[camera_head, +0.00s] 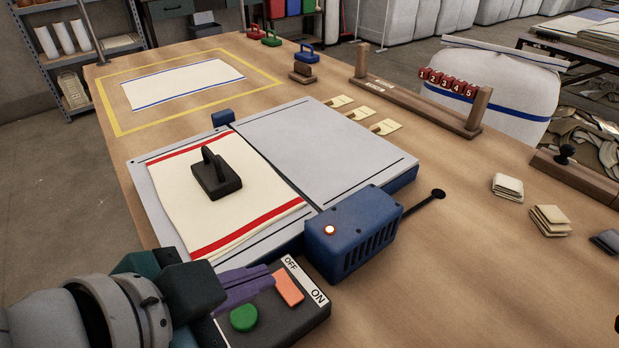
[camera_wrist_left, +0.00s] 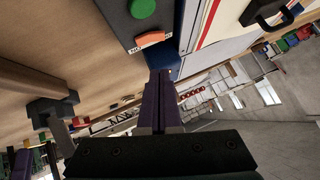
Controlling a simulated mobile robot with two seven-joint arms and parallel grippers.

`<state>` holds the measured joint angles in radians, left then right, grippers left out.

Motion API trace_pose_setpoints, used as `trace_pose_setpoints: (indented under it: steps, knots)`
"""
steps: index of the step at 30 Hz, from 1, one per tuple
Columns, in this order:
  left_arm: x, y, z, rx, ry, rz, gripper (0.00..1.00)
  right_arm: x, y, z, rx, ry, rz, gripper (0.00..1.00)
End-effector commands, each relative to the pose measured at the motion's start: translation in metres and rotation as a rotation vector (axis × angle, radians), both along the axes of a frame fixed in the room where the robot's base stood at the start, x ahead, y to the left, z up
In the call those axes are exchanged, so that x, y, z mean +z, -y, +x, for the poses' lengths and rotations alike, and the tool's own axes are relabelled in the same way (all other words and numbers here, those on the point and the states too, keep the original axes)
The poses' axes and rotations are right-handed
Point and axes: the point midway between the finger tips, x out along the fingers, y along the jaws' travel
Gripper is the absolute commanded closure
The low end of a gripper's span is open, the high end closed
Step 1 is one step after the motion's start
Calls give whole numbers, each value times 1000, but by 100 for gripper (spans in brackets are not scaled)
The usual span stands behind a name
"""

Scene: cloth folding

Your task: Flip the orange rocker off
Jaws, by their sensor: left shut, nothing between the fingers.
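The orange rocker (camera_head: 289,287) sits on a dark control box (camera_head: 300,322) at the front of the table, between the OFF and ON labels. It also shows in the left wrist view (camera_wrist_left: 150,40). A green round button (camera_head: 244,318) is beside it. My left gripper (camera_head: 262,277) has purple fingers, shut and empty, just left of the rocker near the OFF end. In the left wrist view the fingertips (camera_wrist_left: 160,76) lie below the rocker, with a visible gap. An orange lamp glows on the blue motor housing (camera_head: 352,240).
A folding board (camera_head: 350,150) behind the box carries a red-striped cloth (camera_head: 250,215) with a black handled weight (camera_head: 217,178) on it. A counter rack (camera_head: 420,95) stands at the back right. Folded cloth stacks (camera_head: 549,220) lie at right. The table's front right is clear.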

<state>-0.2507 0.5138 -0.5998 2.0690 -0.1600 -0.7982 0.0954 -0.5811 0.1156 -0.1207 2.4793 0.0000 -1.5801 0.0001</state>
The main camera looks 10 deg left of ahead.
Motion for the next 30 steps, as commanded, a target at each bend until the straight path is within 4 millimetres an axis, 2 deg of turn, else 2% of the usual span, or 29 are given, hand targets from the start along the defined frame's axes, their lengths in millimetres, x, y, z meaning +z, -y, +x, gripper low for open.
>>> trace_pose_setpoints:
  steps: [1, 5, 7, 12, 30]
  knots:
    - [-10, 3, 9, 0, 2, 1, 100, -6, 0, 0, 0, 0, 0, 57]
    - [-27, 10, 27, 0, 2, -1, 100, -12, 0, 0, 1, 0, -1, 57]
    - [-40, 4, 27, -1, -3, 3, 100, -16, 1, 0, 0, -1, -2, 57]
    - [-55, 0, 31, -1, -1, 1, 100, -21, 2, 0, 2, 0, -6, 57]
    - [-65, -6, 34, 0, 0, 1, 100, -19, 2, 0, 4, 1, -7, 57]
